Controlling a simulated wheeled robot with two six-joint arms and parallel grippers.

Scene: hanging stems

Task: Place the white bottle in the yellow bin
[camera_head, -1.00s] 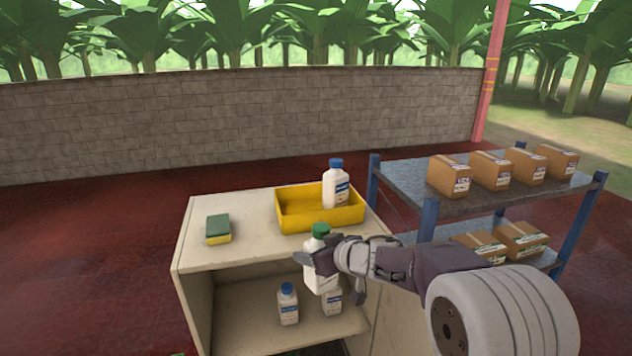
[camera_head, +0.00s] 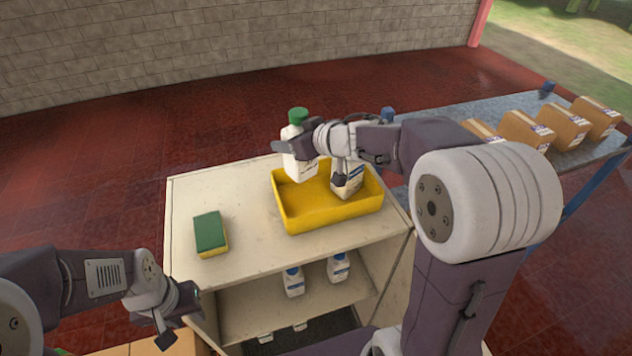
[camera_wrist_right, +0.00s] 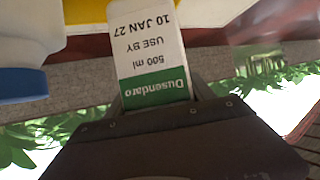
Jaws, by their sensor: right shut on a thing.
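My right gripper (camera_head: 309,162) is shut on a white bottle (camera_head: 298,165) with a green cap, held upright over the left part of the yellow bin (camera_head: 325,215). In the right wrist view the held bottle (camera_wrist_right: 155,65) shows a white and green label; its cap is hidden. A second white bottle (camera_head: 347,187) stands in the bin's right part, its top hidden behind my right arm. Its blue cap appears at the left in the wrist view (camera_wrist_right: 22,85). My left gripper (camera_head: 180,316) is open and empty, low at the left, in front of the cabinet.
A green and yellow sponge (camera_head: 210,234) lies on the cabinet top (camera_head: 240,200), left of the bin. Two blue-capped bottles (camera_head: 293,282) (camera_head: 338,267) stand on the cabinet's inner shelf. A rack (camera_head: 470,112) with cardboard boxes (camera_head: 526,130) stands at the right.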

